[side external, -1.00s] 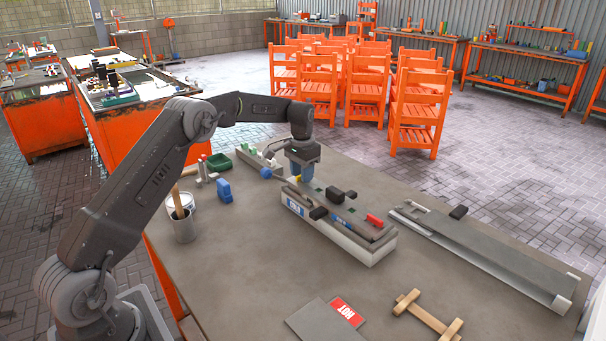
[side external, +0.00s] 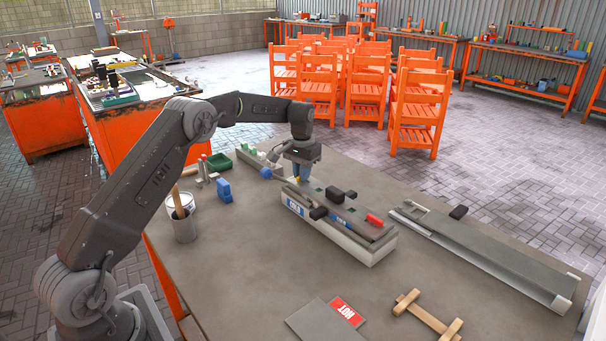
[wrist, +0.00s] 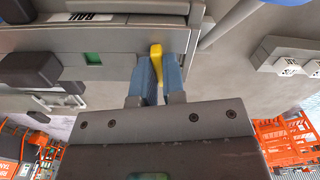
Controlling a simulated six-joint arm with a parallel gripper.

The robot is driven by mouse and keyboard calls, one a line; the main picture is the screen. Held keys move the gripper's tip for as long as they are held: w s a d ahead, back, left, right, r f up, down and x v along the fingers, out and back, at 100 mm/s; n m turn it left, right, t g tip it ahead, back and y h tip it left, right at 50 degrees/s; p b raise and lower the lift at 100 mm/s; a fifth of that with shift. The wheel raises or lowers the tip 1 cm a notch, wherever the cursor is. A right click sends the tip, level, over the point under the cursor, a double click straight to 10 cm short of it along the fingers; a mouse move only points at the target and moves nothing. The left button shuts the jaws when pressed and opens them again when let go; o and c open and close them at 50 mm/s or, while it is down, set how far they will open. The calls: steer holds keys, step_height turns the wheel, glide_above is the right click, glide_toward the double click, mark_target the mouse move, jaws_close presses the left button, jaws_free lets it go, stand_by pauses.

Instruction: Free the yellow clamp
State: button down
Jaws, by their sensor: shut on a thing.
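The yellow clamp (wrist: 155,62) shows in the wrist view as a small yellow lever at the edge of a long grey mould (wrist: 60,40). My gripper (wrist: 160,72) has its two blue fingers on either side of the lever, shut on it. In the side external view my gripper (side external: 301,171) points down at the far left end of the mould (side external: 345,239), which has a blue label on its side. The yellow clamp is hidden there behind the fingers. Black clamps (side external: 318,213) and a red clamp (side external: 374,220) sit along the mould.
A long grey tray (side external: 490,255) lies to the right. A wooden piece (side external: 428,315) and a plate with a red HOT label (side external: 347,311) lie in front. A blue block (side external: 224,191) and a metal can (side external: 184,227) stand left. The table between is bare.

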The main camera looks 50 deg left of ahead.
steer(key=shift+n, duration=1.2)
steer(key=shift+n, duration=0.9)
steer(key=n, duration=0.3)
steer(key=shift+n, duration=0.5)
steer(key=n, duration=0.3)
steer(key=shift+n, duration=0.4)
